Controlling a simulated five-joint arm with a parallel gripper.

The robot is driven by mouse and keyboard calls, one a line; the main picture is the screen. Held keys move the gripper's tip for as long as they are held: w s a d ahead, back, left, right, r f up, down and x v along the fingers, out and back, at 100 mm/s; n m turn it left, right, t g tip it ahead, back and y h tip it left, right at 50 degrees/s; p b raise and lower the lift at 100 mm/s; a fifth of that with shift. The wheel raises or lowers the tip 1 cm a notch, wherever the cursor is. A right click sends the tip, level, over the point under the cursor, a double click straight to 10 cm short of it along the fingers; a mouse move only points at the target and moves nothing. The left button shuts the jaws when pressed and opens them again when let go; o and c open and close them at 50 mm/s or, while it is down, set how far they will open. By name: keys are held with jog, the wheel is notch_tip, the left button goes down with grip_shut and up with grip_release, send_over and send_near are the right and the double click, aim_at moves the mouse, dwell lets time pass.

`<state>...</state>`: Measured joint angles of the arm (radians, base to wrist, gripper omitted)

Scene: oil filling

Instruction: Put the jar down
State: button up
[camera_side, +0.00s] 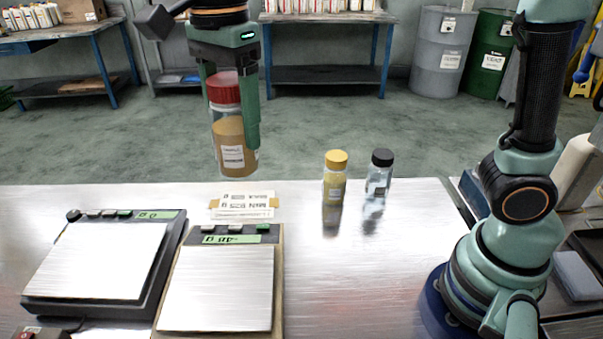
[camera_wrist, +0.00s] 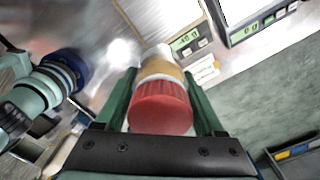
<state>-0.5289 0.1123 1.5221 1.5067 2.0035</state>
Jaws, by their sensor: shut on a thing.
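The jar (camera_side: 230,140) has a red lid, clear walls, a brownish-yellow filling and a white label. My gripper (camera_side: 236,130) is shut on it, with one green finger on each side. The jar is upright in the air, above the far edge of the metal table (camera_side: 350,270) in the side view. In the wrist view, the jar's red lid (camera_wrist: 161,107) is close to the camera between the two fingers (camera_wrist: 160,95), and the lid hides most of the jar body.
Two scales, left (camera_side: 100,260) and right (camera_side: 217,288), stand on the table with bare plates. A label card (camera_side: 245,205) lies behind the right scale. A yellow-capped bottle (camera_side: 335,178) and a black-capped bottle (camera_side: 379,173) stand to the right. The table's front middle is clear.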

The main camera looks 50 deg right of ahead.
jog(key=s+a+r, duration=0.1)
jog(key=s+a, duration=0.1)
jog(key=a, duration=0.3)
notch_tip(320, 180, down, 19)
jog(key=shift+s+a, duration=0.1)
dwell(0.4)
jog(key=o, duration=1.5)
jog(key=shift+f, duration=0.15)
